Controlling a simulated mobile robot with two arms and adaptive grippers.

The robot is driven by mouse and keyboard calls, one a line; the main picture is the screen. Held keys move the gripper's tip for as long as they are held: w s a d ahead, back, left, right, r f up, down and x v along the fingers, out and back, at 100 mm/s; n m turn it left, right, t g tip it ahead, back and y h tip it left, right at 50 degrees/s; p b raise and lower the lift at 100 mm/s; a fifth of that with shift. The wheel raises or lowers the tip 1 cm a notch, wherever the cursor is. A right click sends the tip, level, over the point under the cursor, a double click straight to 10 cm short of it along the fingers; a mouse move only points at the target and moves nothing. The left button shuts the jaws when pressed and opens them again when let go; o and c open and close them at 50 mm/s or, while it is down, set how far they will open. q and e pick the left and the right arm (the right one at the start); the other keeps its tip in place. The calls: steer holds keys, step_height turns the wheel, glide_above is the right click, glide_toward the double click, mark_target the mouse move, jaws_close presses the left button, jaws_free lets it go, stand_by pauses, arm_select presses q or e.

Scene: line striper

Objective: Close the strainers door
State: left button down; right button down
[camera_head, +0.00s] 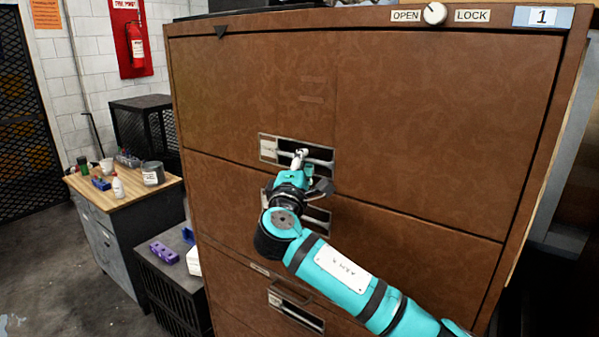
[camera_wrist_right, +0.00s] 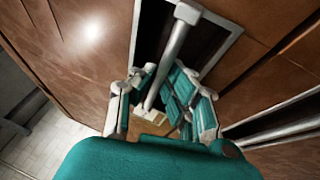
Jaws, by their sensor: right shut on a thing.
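A tall brown cabinet has a wide upper door (camera_head: 430,120) with a metal-framed handle recess (camera_head: 268,147) at its lower edge. No label naming strainers is readable. My right gripper (camera_head: 303,176) is at this recess, with its fingers closed around the light metal handle bar (camera_wrist_right: 172,62), which runs between the fingers in the right wrist view. The right gripper (camera_wrist_right: 157,103) partly covers the recess and the one below. The upper door looks about flush with the cabinet front; I cannot tell whether a small gap remains. My left gripper is not in view.
A lower panel (camera_head: 225,205) with its own handle recess lies under the upper door. A knob (camera_head: 434,13) marked OPEN and LOCK sits on the top rail. A workbench (camera_head: 130,190) with small items and a dark crate (camera_head: 165,290) stand at the left. Floor is clear at far left.

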steer(key=c, duration=1.7)
jaws_free()
steer(key=shift+d+r, duration=0.1)
steer(key=shift+c, duration=0.2)
steer(key=shift+o, duration=0.4)
steer(key=shift+w, duration=0.15)
steer(key=v, duration=1.2)
